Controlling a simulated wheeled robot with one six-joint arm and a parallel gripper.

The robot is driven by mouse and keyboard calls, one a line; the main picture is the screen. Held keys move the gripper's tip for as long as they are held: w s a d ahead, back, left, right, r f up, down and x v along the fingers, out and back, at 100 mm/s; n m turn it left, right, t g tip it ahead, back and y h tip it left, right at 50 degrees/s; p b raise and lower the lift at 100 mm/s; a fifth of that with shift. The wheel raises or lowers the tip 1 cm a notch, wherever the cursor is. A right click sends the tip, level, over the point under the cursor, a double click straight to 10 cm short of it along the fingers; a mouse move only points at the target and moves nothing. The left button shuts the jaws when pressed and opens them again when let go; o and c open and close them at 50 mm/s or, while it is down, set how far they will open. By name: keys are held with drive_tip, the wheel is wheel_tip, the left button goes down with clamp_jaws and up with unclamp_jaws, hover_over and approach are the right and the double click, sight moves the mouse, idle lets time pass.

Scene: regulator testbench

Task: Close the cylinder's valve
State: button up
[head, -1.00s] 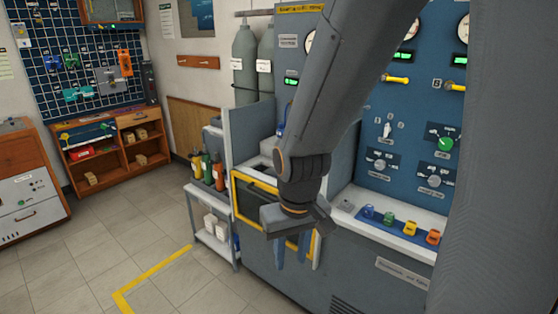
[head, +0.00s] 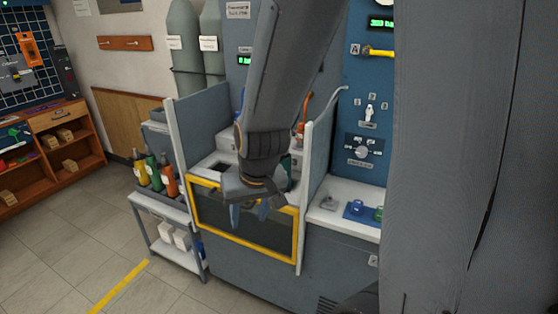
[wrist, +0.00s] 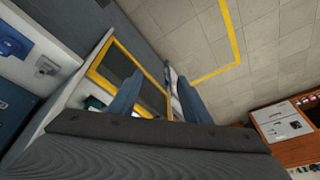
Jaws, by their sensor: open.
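My gripper (head: 249,213) hangs open and empty in front of the yellow-framed window of the test bay; its two blue fingers also show in the wrist view (wrist: 160,97). Small yellow (head: 140,170), green (head: 152,168) and orange (head: 168,177) bottle-shaped cylinders stand on a side cart left of the bay. I cannot tell which cylinder is meant, and no valve shows clearly. My arm hides much of the bay's inside.
The bay has grey side walls and a yellow-framed front window (head: 275,247). An orange fitting (head: 303,115) shows inside. The bench panel with a selector knob (head: 363,150) and a yellow handle (head: 377,53) is at right. Tiled floor (head: 60,262) is free at left.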

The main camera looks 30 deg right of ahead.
drive_tip(key=w+d+f+m+t+h+b, duration=0.1)
drive_tip(key=w+f+m+t+h+b, duration=0.2)
drive_tip(key=w, duration=0.6)
drive_tip(key=w+d+f+m+t+b, duration=0.15)
drive_tip(key=w+t+b, duration=0.25)
drive_tip(key=w, duration=0.5)
drive_tip(key=w+d+m+h+b, duration=0.3)
drive_tip(key=d+h, duration=0.2)
drive_tip(key=d, duration=0.3)
drive_tip(key=w+d+r+m+h+b, duration=0.1)
drive_tip(key=w+d+m+h+b, duration=0.2)
drive_tip(key=d+h, duration=0.3)
drive_tip(key=shift+d+r+h+b, duration=0.2)
drive_tip(key=shift+d+h+b, duration=0.1)
drive_tip(key=shift+d, duration=0.85)
drive_tip(key=c, duration=1.1)
drive_tip(key=shift+o, duration=0.2)
